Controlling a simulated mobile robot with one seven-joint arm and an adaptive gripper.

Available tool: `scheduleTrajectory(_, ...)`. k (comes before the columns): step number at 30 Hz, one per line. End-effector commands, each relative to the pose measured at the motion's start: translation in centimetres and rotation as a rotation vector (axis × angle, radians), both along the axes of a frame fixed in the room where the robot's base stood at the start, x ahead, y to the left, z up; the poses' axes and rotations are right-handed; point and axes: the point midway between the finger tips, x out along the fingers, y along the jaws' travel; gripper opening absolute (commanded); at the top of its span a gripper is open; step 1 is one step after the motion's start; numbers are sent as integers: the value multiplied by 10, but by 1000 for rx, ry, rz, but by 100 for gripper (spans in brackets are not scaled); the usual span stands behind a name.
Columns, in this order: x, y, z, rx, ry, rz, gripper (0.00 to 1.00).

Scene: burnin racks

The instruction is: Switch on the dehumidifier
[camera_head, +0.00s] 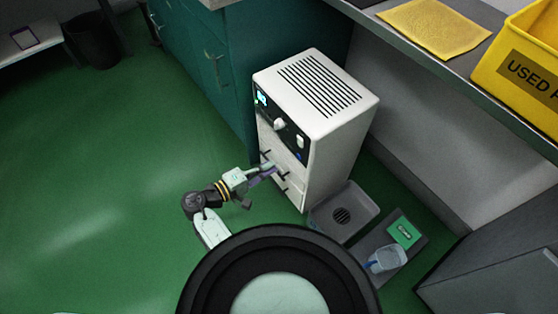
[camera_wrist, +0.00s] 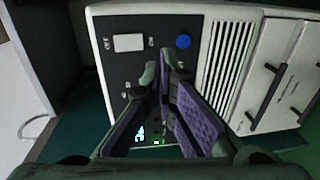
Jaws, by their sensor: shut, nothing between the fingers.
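The dehumidifier (camera_head: 335,140) is a white upright box with a slatted top, standing on the floor against the teal cabinet. Its dark control panel (camera_head: 283,125) has a lit cyan display (camera_head: 262,97), a pale knob (camera_head: 279,124), a white rectangular switch (camera_head: 300,142) and a small blue button (camera_head: 299,156). In the wrist view the white switch (camera_wrist: 128,42), the blue button (camera_wrist: 183,41) and the lit display (camera_wrist: 140,133) show around my fingers. My gripper (camera_head: 271,167) is shut and empty in front of the machine's lower front; its fingertips (camera_wrist: 163,68) hide part of the panel.
Dark handles (camera_wrist: 263,98) stick out from the lower front. A grey tray with a drain (camera_head: 343,212) and a dark mat with a green card (camera_head: 404,232) and a clear cup (camera_head: 386,258) lie at right. The green floor at left is open.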

Motion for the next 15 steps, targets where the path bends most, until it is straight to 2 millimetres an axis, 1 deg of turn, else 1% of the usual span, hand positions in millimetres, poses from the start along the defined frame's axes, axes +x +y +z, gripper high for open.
scheduleTrajectory(1,-5,9,-3,1,-1,2,0)
scheduleTrajectory(6,-19,28,-5,1,-1,1,0)
scheduleTrajectory(10,-24,34,-5,1,-1,1,0)
scheduleTrajectory(15,-25,35,-4,1,-1,0,0)
